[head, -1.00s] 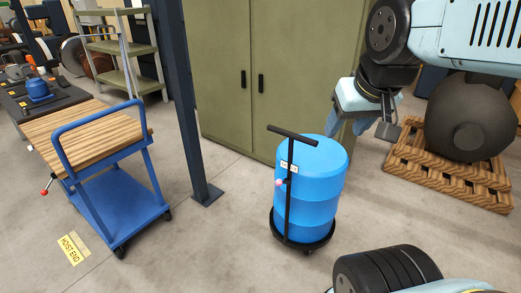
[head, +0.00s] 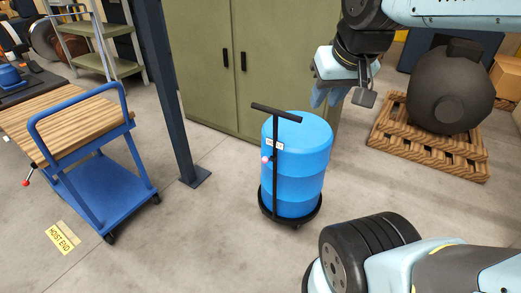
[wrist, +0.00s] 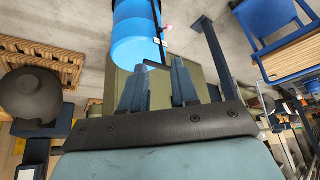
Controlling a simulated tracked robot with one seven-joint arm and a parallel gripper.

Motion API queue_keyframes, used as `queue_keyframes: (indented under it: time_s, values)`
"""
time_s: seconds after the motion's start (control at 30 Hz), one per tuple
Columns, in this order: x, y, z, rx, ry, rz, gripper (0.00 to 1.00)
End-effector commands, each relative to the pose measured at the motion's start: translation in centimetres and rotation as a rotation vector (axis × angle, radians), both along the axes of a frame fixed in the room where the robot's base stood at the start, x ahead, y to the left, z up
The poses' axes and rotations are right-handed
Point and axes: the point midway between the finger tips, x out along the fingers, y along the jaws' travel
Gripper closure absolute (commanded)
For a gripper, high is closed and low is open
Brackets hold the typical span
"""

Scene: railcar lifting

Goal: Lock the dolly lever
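A black drum dolly (head: 275,215) with a round base, an upright post and a T-handle (head: 276,113) stands on the floor. It carries a blue drum (head: 308,165). A small pink-knobbed lever (head: 265,159) sticks out from the post beside a white label; the knob also shows in the wrist view (wrist: 168,27). I cannot tell the lever's lock position. My gripper (head: 326,98) hangs in front of the green cabinet, at the upper right of the drum in the head view. In the wrist view its two fingers (wrist: 159,85) are apart with nothing between them.
A blue cart (head: 105,185) with a wooden top and a red-knobbed lever (head: 26,183) stands left. A dark post (head: 165,90) stands between cart and dolly. A green cabinet (head: 205,75) is behind. A pallet (head: 425,150) holds a dark round vessel (head: 450,90). The floor in front is clear.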

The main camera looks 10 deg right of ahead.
Motion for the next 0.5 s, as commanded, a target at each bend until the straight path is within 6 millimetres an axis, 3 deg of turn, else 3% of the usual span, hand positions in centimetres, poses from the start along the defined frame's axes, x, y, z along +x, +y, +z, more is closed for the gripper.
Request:
queue_keyframes:
  time_s: [0.3,0.5]
  values:
    - [5.4,0.1,-1.1,0.082,0.056,-0.082,1.0]
    - [9.2,0.3,-2.3,0.127,0.092,-0.145,1.0]
